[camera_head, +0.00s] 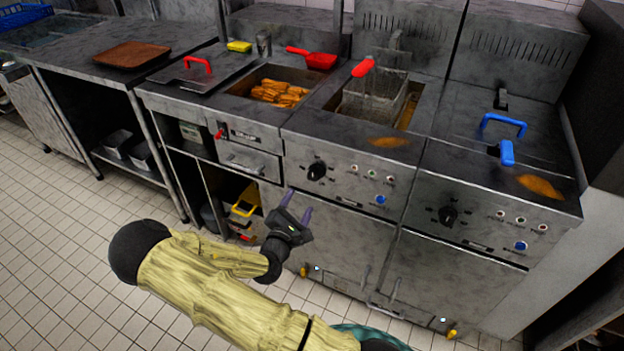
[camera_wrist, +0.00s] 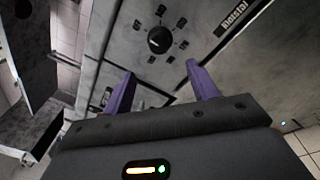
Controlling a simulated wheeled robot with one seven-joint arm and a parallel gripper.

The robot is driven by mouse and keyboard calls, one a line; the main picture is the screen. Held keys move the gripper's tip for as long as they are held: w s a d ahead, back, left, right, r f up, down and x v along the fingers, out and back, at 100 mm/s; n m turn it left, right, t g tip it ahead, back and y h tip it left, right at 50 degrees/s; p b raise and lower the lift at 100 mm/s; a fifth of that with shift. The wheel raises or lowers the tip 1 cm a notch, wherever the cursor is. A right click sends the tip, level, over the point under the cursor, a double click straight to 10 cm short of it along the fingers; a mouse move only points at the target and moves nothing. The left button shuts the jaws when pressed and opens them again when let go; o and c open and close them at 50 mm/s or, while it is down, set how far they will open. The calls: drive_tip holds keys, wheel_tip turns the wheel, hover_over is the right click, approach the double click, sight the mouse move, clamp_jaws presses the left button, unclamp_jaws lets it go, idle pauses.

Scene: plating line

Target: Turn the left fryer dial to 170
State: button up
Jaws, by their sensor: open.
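The left fryer dial (camera_head: 317,171) is a round black knob on the grey front panel of the middle unit, with dark marks around it. It also shows in the wrist view (camera_wrist: 160,40), above and beyond the fingers. My gripper (camera_head: 297,206) is open, with two purple fingers apart and nothing between them. In the head view it is below and slightly left of the dial, not touching it. In the wrist view my gripper (camera_wrist: 160,88) points towards the panel. The numbers around the dial are too small to read.
A second dial (camera_head: 448,216) is on the right fryer. A fryer basket (camera_head: 375,97) with a red handle sits in the left fryer. Fried food (camera_head: 279,92) lies in a bay to its left. Door handles (camera_head: 366,279) stick out below. The tiled floor (camera_head: 60,260) is clear at left.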

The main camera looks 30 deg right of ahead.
sight(312, 177)
drive_tip(key=x, duration=1.1)
drive_tip(key=shift+w+d+f, duration=0.1)
drive_tip(key=shift+w+d, duration=0.1)
drive_tip(key=shift+d, duration=0.05)
drive_tip(key=c, duration=0.9)
